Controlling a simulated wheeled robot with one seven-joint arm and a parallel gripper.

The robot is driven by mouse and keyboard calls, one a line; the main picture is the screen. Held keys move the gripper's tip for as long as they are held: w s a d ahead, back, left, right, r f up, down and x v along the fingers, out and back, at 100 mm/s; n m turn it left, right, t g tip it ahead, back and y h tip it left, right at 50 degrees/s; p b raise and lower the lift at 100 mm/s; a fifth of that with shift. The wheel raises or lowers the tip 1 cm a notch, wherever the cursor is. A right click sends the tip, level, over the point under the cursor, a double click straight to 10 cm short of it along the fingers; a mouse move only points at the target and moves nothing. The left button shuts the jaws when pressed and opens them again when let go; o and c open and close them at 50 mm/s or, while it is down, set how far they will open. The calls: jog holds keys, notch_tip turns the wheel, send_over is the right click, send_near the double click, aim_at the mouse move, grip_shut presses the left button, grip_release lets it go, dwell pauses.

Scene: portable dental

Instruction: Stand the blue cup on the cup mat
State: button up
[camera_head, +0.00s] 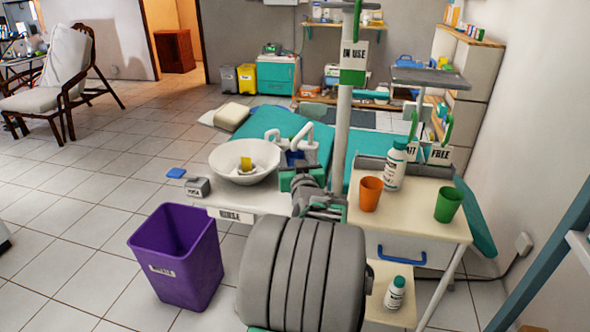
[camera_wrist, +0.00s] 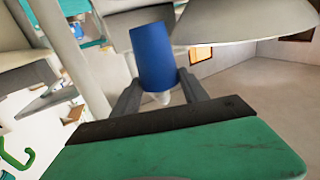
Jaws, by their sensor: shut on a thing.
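The blue cup (camera_wrist: 153,55) is between the two fingers of my gripper (camera_wrist: 160,92) in the wrist view, and the gripper is shut on it. In the head view a small part of the blue cup (camera_head: 294,156) shows just beyond my gripper (camera_head: 297,166), to the right of the white basin. My wrist hides most of the cup there. I cannot tell from these views whether the cup touches anything below it. No cup mat can be made out for certain.
The white basin (camera_head: 238,176) with a yellow thing in it and a white spout (camera_head: 290,135) stand close to my gripper. A pole (camera_head: 345,100) rises nearby. An orange cup (camera_head: 371,193), a green cup (camera_head: 449,205) and a bottle (camera_head: 395,167) stand right. A purple bin (camera_head: 178,258) is front left.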

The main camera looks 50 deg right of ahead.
notch_tip(320, 180, down, 4)
jog(key=shift+w+d+r+b, duration=0.1)
jog(key=shift+r+b, duration=0.15)
jog(key=shift+b, duration=0.35)
jog(key=shift+f, duration=0.15)
jog(key=o, duration=1.1)
jog(key=shift+o, duration=0.2)
